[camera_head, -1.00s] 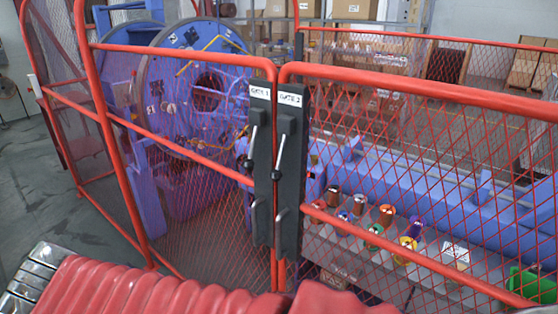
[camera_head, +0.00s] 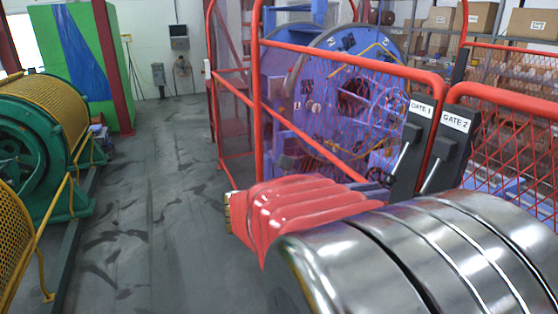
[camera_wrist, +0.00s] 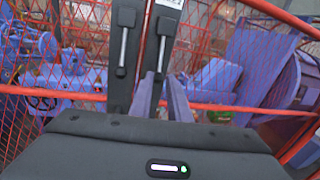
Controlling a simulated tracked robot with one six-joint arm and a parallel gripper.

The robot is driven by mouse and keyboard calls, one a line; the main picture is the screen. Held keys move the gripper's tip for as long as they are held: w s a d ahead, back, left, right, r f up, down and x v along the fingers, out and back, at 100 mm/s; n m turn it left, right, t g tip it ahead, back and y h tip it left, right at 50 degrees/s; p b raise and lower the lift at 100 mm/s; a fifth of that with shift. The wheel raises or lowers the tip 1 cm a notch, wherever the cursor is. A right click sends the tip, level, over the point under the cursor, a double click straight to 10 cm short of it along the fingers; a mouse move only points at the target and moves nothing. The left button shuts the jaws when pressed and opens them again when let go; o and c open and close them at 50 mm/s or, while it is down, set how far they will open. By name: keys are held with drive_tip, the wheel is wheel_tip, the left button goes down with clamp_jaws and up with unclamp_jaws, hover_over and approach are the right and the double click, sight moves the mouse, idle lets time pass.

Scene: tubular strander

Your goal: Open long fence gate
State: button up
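The fence gates have red tube frames and red mesh. The gate 1 panel (camera_head: 345,66) and gate 2 panel (camera_head: 510,96) meet at two dark latch plates, labelled GATE 1 (camera_head: 413,140) and GATE 2 (camera_head: 455,143). Each plate carries a metal lever handle; both handles, left (camera_wrist: 123,46) and right (camera_wrist: 161,52), show in the wrist view. My gripper (camera_wrist: 161,78) points at the right plate, its two fingers apart with a narrow gap, just below the right handle's lower end. I cannot tell whether they touch it. My arm hides the lower plates in the head view.
Behind the fence stands a blue strander machine (camera_head: 368,100). A green machine with yellow mesh guard (camera_head: 48,105) stands at the left. Open grey floor (camera_head: 165,190) runs between it and the fence. Shelves with boxes (camera_head: 475,18) are at the back right.

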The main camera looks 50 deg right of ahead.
sight(424, 185)
idle(0.3)
drive_tip(key=shift+x, duration=6.9)
drive_tip(key=shift+c, duration=0.6)
clamp_jaws()
